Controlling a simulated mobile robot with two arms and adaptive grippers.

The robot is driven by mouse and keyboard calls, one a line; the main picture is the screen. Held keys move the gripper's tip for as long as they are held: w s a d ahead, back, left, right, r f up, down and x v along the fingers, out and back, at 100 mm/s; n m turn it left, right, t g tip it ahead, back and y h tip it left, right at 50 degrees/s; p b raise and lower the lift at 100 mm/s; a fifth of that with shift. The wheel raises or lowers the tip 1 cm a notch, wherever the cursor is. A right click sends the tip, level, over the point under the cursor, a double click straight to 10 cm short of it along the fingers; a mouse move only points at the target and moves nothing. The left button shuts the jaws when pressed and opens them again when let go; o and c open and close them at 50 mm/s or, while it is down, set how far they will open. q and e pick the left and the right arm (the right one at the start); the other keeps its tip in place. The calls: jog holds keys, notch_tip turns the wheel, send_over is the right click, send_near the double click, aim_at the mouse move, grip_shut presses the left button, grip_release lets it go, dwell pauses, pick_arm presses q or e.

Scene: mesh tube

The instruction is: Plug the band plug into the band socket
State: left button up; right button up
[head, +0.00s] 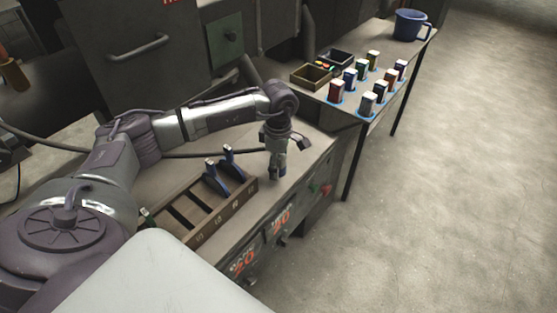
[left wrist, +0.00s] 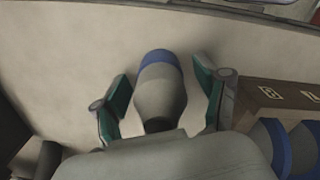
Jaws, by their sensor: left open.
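My left gripper (head: 277,172) points down over the bench's front part, right of the wooden rack. In the left wrist view its two green-padded fingers stand open, one on each side of a grey, tapered piece (left wrist: 158,95) with a blue band at its far end. Gaps show between this piece and both fingers, so it is not gripped. It may be the band plug, but I cannot tell for sure. I cannot make out the band socket. My right gripper is not in view.
The wooden rack (head: 216,224) has several slots and holds two blue pieces (head: 216,179) with pale tops. A farther table carries several coloured blocks (head: 337,90), small boxes (head: 311,76) and a blue mug (head: 410,25). Open floor lies on the right.

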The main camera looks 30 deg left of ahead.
aim_at(282, 158)
pick_arm(q)
jog(key=shift+c, duration=0.3)
jog(key=c, duration=1.1)
jog(key=shift+r, duration=0.15)
jog(key=shift+r, duration=0.25)
jog(key=r, duration=0.2)
jog(key=d+r+b, duration=0.1)
jog(key=shift+r, duration=0.35)
jog(key=s+d+r+b, duration=0.1)
jog(key=d+r+b, duration=0.1)
jog(key=d+r, duration=0.4)
jog(key=d, duration=0.4)
jog(key=shift+s+d+r, duration=0.3)
jog(key=shift+s, duration=0.05)
